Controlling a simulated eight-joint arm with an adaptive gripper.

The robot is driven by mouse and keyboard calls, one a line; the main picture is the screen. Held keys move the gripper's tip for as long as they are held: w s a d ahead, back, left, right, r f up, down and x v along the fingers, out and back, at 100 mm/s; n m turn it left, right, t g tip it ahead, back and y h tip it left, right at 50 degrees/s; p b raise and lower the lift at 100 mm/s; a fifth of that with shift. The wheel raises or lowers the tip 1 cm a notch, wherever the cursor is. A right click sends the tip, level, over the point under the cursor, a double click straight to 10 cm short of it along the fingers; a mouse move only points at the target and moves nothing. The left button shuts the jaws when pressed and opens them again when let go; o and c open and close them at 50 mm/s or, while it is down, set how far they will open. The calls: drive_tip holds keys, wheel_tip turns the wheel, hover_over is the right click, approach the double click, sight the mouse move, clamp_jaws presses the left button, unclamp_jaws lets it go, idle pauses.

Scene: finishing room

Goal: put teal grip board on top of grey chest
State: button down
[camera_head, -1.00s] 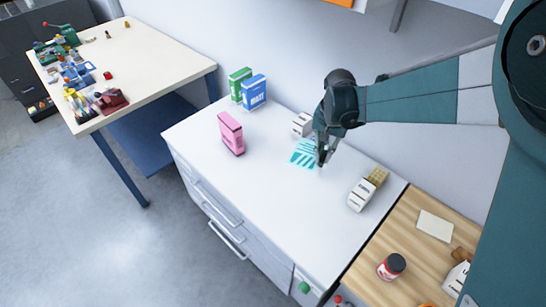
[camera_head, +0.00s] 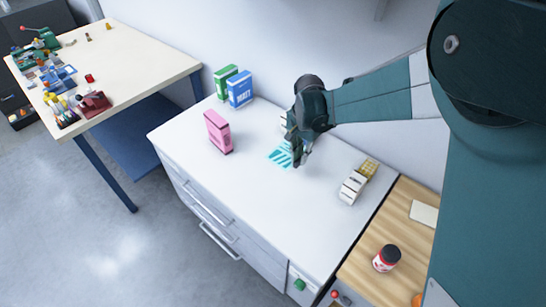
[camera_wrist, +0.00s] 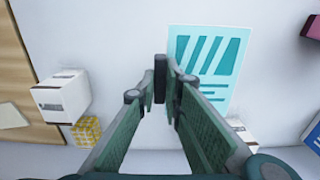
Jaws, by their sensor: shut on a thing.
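The teal grip board (camera_head: 279,156) is a flat teal panel with pale stripes, over the pale top of the chest of drawers (camera_head: 255,190). In the wrist view the board (camera_wrist: 208,60) lies right of my fingertips. My gripper (camera_head: 299,158) points down at the board's right side. In the wrist view my gripper (camera_wrist: 161,82) is shut on a narrow dark piece at the board's left edge, which looks like its grip. The fingers hide part of the board. I cannot tell whether the board touches the top or hangs just above it.
A pink box (camera_head: 218,132), green box (camera_head: 224,80) and blue box (camera_head: 240,90) stand left and behind. A white box (camera_head: 352,187) stands right. A wooden surface (camera_head: 370,230) holds a jar (camera_head: 386,258). A cream table (camera_head: 130,65) is left. The chest's front is clear.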

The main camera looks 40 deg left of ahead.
hover_over(298, 179)
drive_tip(key=shift+f+b, duration=0.35)
drive_tip(key=shift+f, duration=2.65)
drive_tip(key=shift+f, duration=1.9)
drive_tip(key=shift+f+b, duration=0.1)
drive_tip(key=shift+b, duration=0.25)
drive_tip(key=c, duration=2.5)
unclamp_jaws()
drive_tip(key=shift+o, duration=0.2)
wheel_tip(298, 179, up, 12)
drive_tip(key=shift+r+p, duration=0.15)
drive_tip(key=shift+p, duration=0.6)
